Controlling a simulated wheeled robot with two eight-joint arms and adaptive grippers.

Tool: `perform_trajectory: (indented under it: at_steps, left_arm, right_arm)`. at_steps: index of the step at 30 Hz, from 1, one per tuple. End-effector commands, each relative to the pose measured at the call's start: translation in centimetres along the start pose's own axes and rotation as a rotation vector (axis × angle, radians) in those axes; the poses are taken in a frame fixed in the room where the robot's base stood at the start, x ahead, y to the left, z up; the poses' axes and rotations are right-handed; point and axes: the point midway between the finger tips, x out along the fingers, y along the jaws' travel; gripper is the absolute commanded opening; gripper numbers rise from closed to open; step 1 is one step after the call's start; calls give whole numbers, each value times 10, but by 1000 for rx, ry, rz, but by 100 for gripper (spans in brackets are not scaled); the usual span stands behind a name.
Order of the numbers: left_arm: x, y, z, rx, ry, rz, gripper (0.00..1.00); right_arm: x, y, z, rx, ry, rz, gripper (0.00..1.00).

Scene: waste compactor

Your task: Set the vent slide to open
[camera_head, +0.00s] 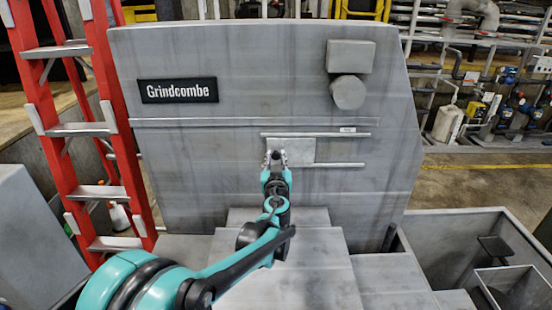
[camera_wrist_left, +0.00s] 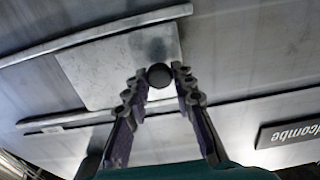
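The vent slide is a pale grey plate (camera_head: 297,150) between two horizontal rails on the front of the grey machine. It stands at the left end of the rails in the head view. Its dark round knob (camera_wrist_left: 160,76) shows in the left wrist view, where the plate (camera_wrist_left: 100,72) also shows. My left gripper (camera_head: 275,157) is at the left part of the plate. My right gripper is not in view.
A small label (camera_head: 348,129) sits above the upper rail at the right. The rails run on bare to the right of the plate. A box and a round fitting (camera_head: 348,92) protrude higher up. A red ladder (camera_head: 85,130) stands at left, an open bin (camera_head: 470,225) at right.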

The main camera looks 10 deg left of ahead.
Motion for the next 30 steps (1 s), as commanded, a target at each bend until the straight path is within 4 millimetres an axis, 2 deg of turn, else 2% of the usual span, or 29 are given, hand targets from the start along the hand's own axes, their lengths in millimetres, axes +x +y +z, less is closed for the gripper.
perform_trajectory:
  at_steps: [5, 10, 21, 27, 30]
  left_arm:
    - [0, 2, 0, 0, 0, 2, 0]
    - [0, 19, 1, 0, 0, 5, 0]
    - [0, 106, 2, 0, 0, 7, 0]
    - [-1, 140, 1, 0, 0, 5, 0]
    - [0, 149, 1, 0, 0, 3, 0]
  right_arm:
    - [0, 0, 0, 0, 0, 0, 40]
    - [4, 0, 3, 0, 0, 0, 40]
    - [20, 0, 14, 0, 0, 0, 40]
    - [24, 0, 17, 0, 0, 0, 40]
    - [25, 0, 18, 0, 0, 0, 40]
